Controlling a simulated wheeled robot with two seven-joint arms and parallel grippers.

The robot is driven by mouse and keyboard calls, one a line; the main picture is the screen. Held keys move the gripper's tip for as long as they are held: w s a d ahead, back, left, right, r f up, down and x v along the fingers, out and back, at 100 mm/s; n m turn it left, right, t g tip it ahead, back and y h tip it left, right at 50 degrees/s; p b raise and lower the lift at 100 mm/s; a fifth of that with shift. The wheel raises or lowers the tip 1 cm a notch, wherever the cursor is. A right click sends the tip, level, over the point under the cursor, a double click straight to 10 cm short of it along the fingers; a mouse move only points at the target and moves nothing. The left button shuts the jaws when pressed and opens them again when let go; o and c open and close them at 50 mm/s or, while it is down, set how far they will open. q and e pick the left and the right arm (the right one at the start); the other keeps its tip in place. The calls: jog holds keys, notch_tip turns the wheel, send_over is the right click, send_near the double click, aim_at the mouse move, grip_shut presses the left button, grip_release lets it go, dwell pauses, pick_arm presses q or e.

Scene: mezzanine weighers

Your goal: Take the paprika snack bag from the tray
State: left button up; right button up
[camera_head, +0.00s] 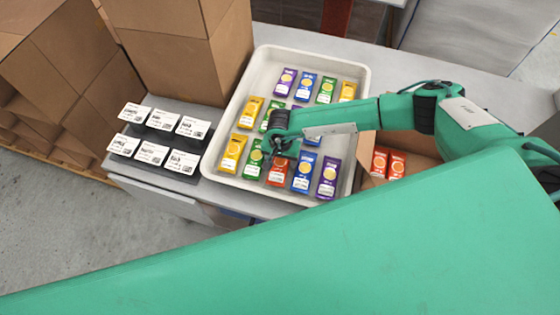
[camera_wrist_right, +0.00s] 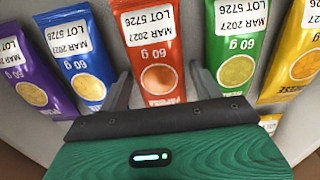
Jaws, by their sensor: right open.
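A red snack bag (camera_head: 277,176) lies in the front row of the white tray (camera_head: 372,78), between a green bag (camera_head: 254,157) and a blue bag (camera_head: 304,171). It is the only red one I see in the tray, and its printed flavour name is mostly hidden. My right gripper (camera_head: 279,157) is over its upper part. In the right wrist view my right gripper (camera_wrist_right: 162,88) is open, with one finger on each side of the red bag (camera_wrist_right: 151,50). Nothing is held. My left gripper does not show.
Purple and yellow bags also lie in the tray, with further rows behind. A carton (camera_head: 368,181) with red bags (camera_head: 397,163) stands right of the tray. Several label cards (camera_head: 152,153) stand left, beside tall cardboard boxes (camera_head: 185,60). A large green part of mine covers the foreground.

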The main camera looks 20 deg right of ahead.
jog(key=shift+c, duration=0.5)
jog(key=c, duration=0.7)
jog(key=shift+o, duration=0.2)
